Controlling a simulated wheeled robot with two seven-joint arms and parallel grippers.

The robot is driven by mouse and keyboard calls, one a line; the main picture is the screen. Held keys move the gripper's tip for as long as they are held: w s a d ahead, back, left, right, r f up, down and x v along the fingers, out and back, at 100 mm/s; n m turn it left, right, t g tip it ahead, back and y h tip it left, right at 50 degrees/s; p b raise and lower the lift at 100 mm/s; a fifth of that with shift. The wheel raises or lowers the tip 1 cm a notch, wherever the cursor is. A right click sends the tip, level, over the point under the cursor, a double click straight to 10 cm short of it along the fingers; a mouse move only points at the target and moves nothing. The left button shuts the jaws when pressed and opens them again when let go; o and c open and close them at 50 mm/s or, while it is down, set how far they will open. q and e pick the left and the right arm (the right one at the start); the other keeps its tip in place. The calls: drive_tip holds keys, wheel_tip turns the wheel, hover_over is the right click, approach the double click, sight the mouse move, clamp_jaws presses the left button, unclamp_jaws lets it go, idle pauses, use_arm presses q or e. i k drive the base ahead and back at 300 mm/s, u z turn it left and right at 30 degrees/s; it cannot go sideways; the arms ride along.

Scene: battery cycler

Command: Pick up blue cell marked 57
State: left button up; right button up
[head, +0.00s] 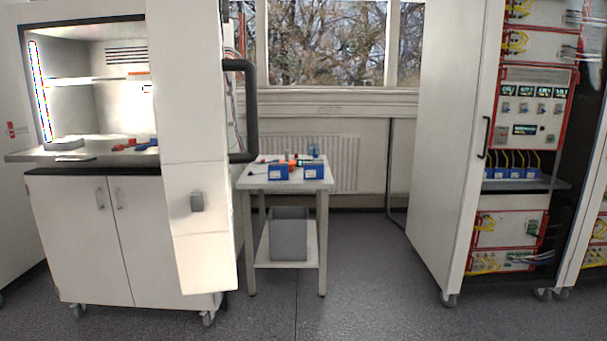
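Two blue cells stand on a small white table in the middle of the head view, the left one (278,173) and the right one (315,171). They have small white labels, too small to read, so I cannot tell which is marked 57. More blue cells (515,173) stand in a row on a shelf of the rack at the right, with yellow cables above them. Their markings are also unreadable. Neither of my grippers is in view.
The small white table (255,184) also holds orange and dark small items (293,161). A grey bin (289,233) stands on its lower shelf. A white cabinet with a lit chamber (75,225) is at left. The rack's open white door (450,140) stands right. Floor between is clear.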

sight(275, 173)
drive_tip(key=z, duration=0.65)
drive_tip(key=i, duration=1.85)
drive_tip(key=z, duration=0.35)
drive_tip(key=i, duration=2.65)
drive_tip(key=u, duration=0.8)
